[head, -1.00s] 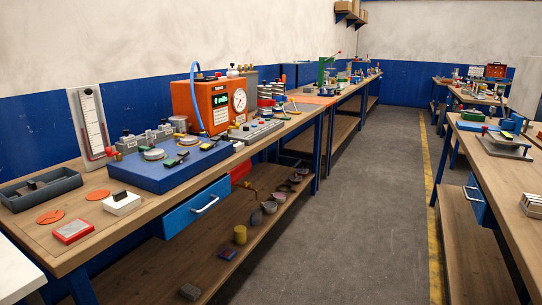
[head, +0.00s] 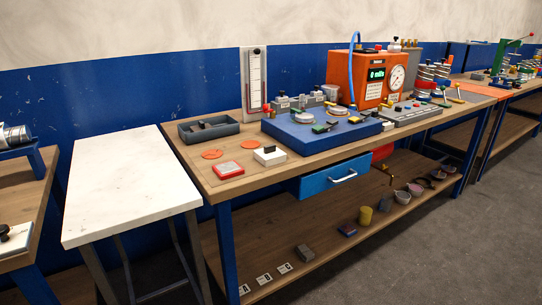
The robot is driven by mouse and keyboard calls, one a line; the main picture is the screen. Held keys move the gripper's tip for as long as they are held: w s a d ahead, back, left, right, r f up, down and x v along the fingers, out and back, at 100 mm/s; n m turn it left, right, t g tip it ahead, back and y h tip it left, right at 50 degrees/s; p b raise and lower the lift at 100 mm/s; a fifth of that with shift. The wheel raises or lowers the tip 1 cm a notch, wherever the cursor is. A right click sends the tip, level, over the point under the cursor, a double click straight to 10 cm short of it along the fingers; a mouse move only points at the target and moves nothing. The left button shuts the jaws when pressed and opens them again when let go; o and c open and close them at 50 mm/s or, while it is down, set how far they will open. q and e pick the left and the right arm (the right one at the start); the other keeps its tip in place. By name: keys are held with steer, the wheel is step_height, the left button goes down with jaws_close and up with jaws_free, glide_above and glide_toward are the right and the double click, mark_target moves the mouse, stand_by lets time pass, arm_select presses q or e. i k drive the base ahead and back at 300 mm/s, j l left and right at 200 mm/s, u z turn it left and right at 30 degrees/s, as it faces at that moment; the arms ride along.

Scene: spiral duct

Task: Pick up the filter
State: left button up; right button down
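No object in the head view is plainly marked as the filter, and I cannot tell which one it is. Small items on the near workbench (head: 232,198) include a red box with a pale top (head: 228,170), a white block with a dark knob (head: 269,156), two flat orange discs (head: 212,154) and a grey open tray (head: 209,130). Neither of my grippers is in view.
A blue panel with fittings (head: 318,133) and an orange gauge box (head: 372,75) stand on the bench. A blue drawer (head: 335,176) hangs below it. A white-topped table (head: 130,190) stands to the left, clear on top. Grey floor (head: 460,250) is free at the lower right.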

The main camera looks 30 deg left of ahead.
mark_target(270, 155)
steer(key=i+u, duration=0.1)
steer(key=u, duration=0.35)
steer(key=i+l+u, duration=0.1)
steer(key=u, duration=0.35)
steer(key=i+l+u, duration=0.1)
steer(key=u, duration=0.35)
steer(key=i+l+u, duration=0.25)
steer(key=l+u, duration=0.3)
steer(key=l, duration=0.15)
steer(key=i+l+u, duration=0.1)
steer(key=l, duration=0.4)
steer(key=i+l, duration=0.1)
steer(key=l, duration=0.4)
steer(key=i+l+u, duration=0.15)
steer(key=l, duration=0.4)
